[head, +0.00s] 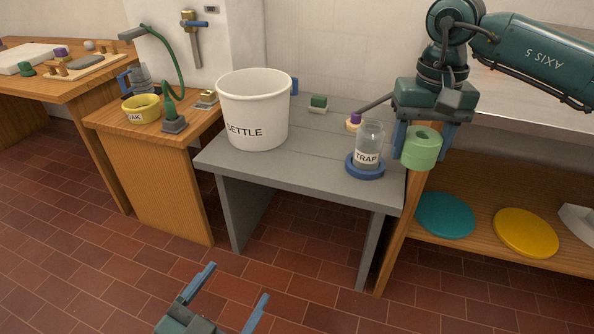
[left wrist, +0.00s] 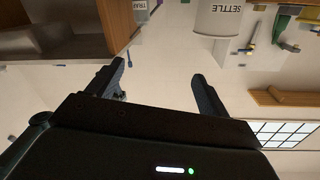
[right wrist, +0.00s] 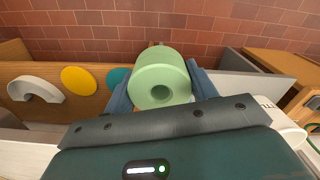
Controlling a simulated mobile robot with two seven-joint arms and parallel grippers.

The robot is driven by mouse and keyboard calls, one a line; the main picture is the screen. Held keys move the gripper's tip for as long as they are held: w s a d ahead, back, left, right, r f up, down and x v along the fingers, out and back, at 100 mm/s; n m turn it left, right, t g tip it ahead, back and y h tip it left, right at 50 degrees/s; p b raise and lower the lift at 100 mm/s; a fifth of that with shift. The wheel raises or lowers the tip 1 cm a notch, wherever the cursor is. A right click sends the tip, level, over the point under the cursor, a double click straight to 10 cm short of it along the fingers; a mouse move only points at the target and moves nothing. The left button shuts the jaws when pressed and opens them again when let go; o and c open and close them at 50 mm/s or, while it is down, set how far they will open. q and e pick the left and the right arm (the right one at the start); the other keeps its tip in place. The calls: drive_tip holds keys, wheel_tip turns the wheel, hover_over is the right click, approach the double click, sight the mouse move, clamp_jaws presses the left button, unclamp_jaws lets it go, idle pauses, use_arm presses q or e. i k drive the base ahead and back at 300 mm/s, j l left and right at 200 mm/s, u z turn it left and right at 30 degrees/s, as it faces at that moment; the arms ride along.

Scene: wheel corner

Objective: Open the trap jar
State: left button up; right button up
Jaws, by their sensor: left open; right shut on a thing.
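The trap jar (head: 368,140) is a clear glass jar labelled TRAP. It stands upright in a blue ring base (head: 366,172) on the right part of the grey table, and its top looks uncovered. My right gripper (head: 421,140) is shut on a pale green round lid (head: 422,150), held up to the right of the jar and apart from it. The lid also shows in the right wrist view (right wrist: 160,78), with a round hole in its face. My left gripper (head: 234,286) is open and empty, low in front of the table.
A white SETTLE bucket (head: 252,115) stands on the grey table (head: 310,165). Teal (head: 445,215) and yellow (head: 526,232) discs are on the right shelf. The table front is clear.

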sight(370, 136)
drive_tip(key=i+j, duration=0.6)
drive_tip(key=i, duration=0.2)
drive_tip(key=i+j, duration=0.1)
drive_tip(key=i, duration=0.25)
drive_tip(key=z, duration=0.05)
